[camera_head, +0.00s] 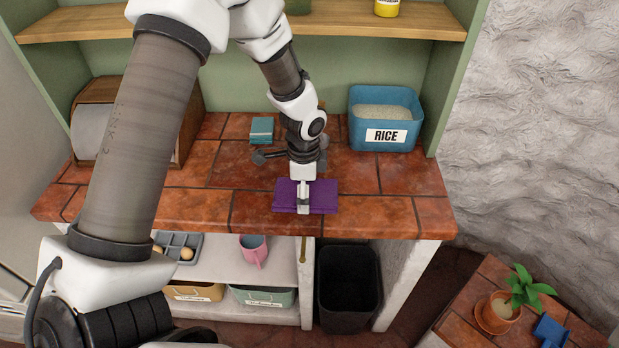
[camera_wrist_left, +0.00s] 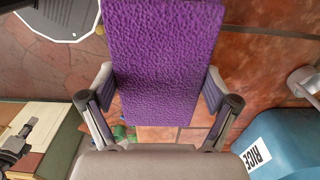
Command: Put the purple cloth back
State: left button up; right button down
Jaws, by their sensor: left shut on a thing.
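The purple cloth (camera_head: 325,196) is a folded flat rectangle over the front part of the tiled counter in the head view. My left gripper (camera_head: 303,206) points down at its middle and is shut on it. In the left wrist view the purple cloth (camera_wrist_left: 163,60) fills the middle, between the two fingers of my left gripper (camera_wrist_left: 158,100). I cannot tell whether the cloth touches the counter or hangs just above it. My right gripper is not in view.
A blue rice bin (camera_head: 384,118) stands at the back right of the counter (camera_head: 200,205). A small teal folded item (camera_head: 262,129) lies at the back, left of my wrist. A wooden bread box (camera_head: 100,120) stands at the left. A black bin (camera_head: 347,285) and a pink mug (camera_head: 254,249) are below.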

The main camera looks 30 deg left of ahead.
pick_arm(q)
jog(key=w+a, duration=0.1)
jog(key=w, duration=0.1)
jog(key=w+a+p, duration=0.1)
jog(key=w+a, duration=0.1)
jog(key=w, duration=0.1)
jog(key=shift+w+f, duration=0.3)
jog(key=shift+f+p, duration=0.4)
jog(key=shift+p, duration=0.1)
notch_tip(320, 180, down, 2)
jog(key=shift+d+f+p, duration=0.15)
jog(key=shift+f+p, duration=0.05)
jog(key=shift+p, duration=0.35)
jog(key=shift+f, duration=0.25)
jog(key=shift+f+b, duration=0.15)
jog(key=shift+b, duration=0.15)
jog(key=o, duration=0.9)
jog(key=shift+c, duration=0.2)
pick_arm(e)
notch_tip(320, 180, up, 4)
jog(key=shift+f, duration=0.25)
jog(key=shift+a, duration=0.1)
